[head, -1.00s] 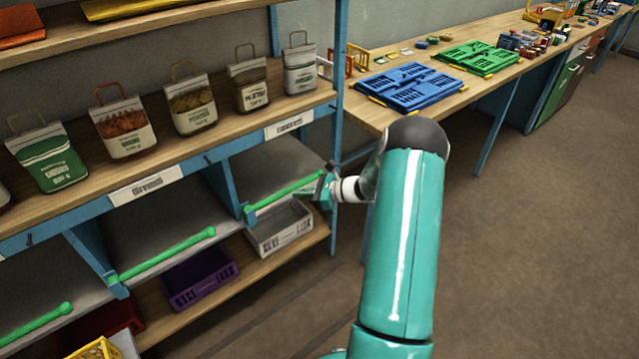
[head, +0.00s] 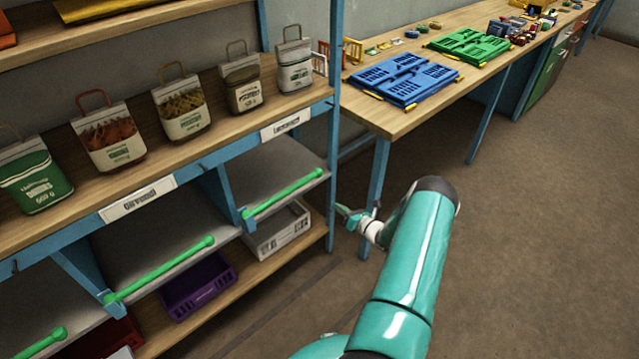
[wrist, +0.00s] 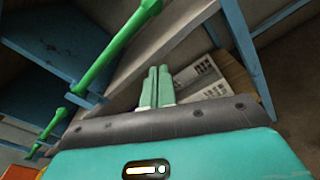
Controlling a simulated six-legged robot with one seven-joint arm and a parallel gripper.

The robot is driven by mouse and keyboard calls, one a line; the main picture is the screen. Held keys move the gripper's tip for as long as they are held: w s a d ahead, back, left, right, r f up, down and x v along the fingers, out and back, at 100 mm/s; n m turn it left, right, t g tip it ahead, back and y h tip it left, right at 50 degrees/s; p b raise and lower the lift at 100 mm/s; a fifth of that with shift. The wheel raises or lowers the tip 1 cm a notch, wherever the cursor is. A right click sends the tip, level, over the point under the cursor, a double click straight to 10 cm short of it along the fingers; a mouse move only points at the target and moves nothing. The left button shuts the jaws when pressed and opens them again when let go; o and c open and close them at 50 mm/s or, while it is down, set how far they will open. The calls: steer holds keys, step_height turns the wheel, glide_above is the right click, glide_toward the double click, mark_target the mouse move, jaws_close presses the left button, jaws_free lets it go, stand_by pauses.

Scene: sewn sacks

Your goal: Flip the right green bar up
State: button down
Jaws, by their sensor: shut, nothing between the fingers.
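The right green bar (head: 284,194) runs along the front edge of a grey panel (head: 285,160) in the rack's right bay, with its left end at a blue bracket. My gripper (head: 345,211) is to the right of the bar's right end, apart from it, in front of the rack's right post. In the wrist view my gripper (wrist: 157,82) shows two green fingers side by side, shut and empty. A green bar (wrist: 115,48), seemingly the right one, passes to the left of the fingers without touching them.
More green bars (head: 160,270) front the bays to the left. A white crate (head: 278,232) and a purple crate (head: 198,287) sit on the bottom shelf. Sacks stand on the shelf above. The blue rack post (head: 333,150) is close to my gripper; open floor (head: 520,250) lies right.

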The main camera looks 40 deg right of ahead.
steer(key=w+d+r, duration=0.1)
steer(key=w+r, duration=0.1)
steer(key=w, duration=0.9)
steer(key=shift+w+d+r, duration=0.15)
steer(key=shift+r, duration=0.05)
steer(key=shift+r, duration=0.1)
stand_by(0.3)
